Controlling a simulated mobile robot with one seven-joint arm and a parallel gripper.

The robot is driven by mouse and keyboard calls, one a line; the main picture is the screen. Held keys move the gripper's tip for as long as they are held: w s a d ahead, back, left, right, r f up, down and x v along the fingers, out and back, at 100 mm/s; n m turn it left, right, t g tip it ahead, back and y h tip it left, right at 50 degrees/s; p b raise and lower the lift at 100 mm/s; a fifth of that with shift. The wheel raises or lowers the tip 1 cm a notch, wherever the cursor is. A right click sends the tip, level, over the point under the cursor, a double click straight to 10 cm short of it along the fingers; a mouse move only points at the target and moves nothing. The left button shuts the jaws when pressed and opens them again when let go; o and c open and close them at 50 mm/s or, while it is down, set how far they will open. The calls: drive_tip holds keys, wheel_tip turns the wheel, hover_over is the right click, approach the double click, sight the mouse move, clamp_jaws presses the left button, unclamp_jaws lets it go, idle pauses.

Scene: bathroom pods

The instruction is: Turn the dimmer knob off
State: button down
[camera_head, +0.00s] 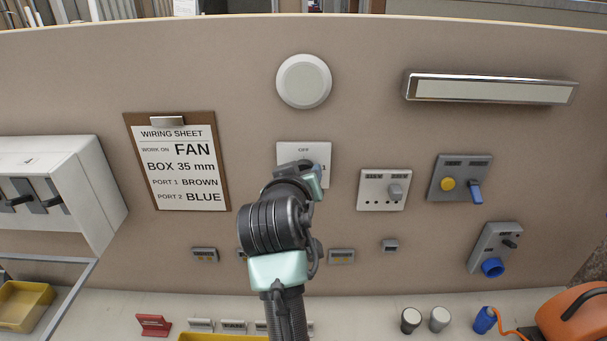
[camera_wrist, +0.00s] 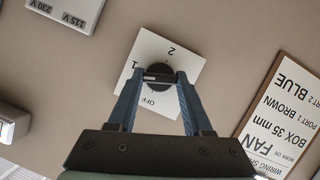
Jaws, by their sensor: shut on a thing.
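The dimmer is a white square plate (camera_head: 291,150) on the tan wall panel, with OFF printed at its top edge. My arm hides most of the plate and all of the knob in the head view. In the wrist view the plate (camera_wrist: 147,44) appears turned, with the marks 1, 2 and OFF around a round black knob (camera_wrist: 158,68). My gripper (camera_wrist: 158,79) is shut on the knob, one blue finger on each side. I cannot tell which mark the knob points at.
A wiring sheet (camera_head: 182,165) hangs left of the plate, and a round white disc (camera_head: 304,81) is above it. A shelf with small items runs below.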

drive_tip(key=shift+a+f+n+t+h+b, duration=0.1)
drive_tip(key=shift+n+t+h+b, duration=0.55)
drive_tip(key=shift+n, duration=1.1)
drive_tip(key=shift+a+f+n+t+h+b, duration=0.25)
drive_tip(key=shift+n+h+b, duration=0.65)
drive_tip(key=shift+n, duration=0.9)
drive_tip(key=shift+d+n+t+h+b, duration=0.15)
drive_tip(key=shift+n+t+h+b, duration=0.6)
drive_tip(key=shift+n, duration=1)
drive_tip(key=shift+g, duration=0.25)
drive_tip(key=shift+h, duration=0.3)
drive_tip(key=shift+c, duration=1.6)
unclamp_jaws()
drive_tip(key=shift+s, duration=0.1)
